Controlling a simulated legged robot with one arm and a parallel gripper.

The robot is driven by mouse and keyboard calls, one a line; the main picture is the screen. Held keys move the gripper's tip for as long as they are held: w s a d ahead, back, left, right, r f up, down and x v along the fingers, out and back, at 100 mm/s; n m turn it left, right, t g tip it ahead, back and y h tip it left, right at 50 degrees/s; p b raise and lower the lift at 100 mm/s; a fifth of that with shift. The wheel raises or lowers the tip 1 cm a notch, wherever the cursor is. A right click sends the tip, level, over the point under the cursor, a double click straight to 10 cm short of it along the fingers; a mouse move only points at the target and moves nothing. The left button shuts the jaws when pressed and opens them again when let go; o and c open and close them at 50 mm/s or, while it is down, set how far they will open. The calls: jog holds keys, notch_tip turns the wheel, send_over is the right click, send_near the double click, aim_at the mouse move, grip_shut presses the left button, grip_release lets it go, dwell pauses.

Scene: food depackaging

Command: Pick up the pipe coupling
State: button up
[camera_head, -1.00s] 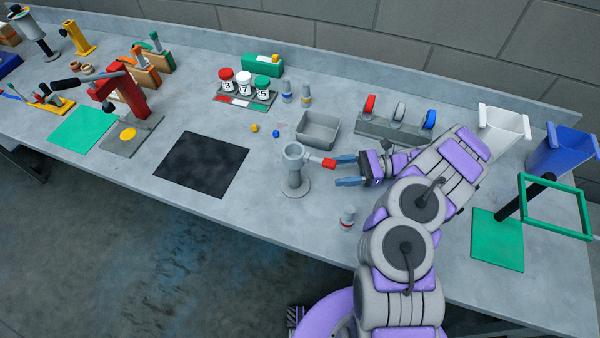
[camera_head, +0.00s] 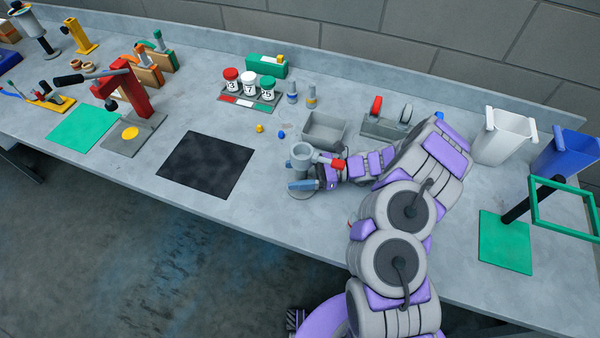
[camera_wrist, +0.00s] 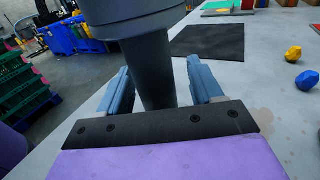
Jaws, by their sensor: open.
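A grey upright post (camera_head: 300,170) with a wide round cup-like top (camera_head: 301,153) and a red side handle (camera_head: 338,164) stands on a round base on the bench. I cannot tell for sure which part is the pipe coupling. My gripper (camera_head: 306,184) is open, with its fingers around the post below the wide top. In the wrist view, the dark post (camera_wrist: 153,75) stands between the two blue fingers (camera_wrist: 158,82), with a gap visible beside them. The gripper hides the lower post and part of the base in the head view.
A grey open bin (camera_head: 324,130) is just behind the post. Small yellow (camera_head: 259,128) and blue (camera_head: 281,135) pieces lie to the left of it. A black mat (camera_head: 207,164) is farther left. A white bin (camera_head: 503,137) and a green frame (camera_head: 563,207) stand at right.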

jog(key=shift+s+a, duration=0.1)
jog(key=shift+a, duration=0.7)
jog(key=shift+d, duration=0.9)
jog(key=c, duration=0.3)
jog(key=shift+a, duration=0.7)
jog(key=c, duration=0.7)
jog(key=shift+c, duration=1)
jog(key=shift+d, duration=0.4)
grip_shut()
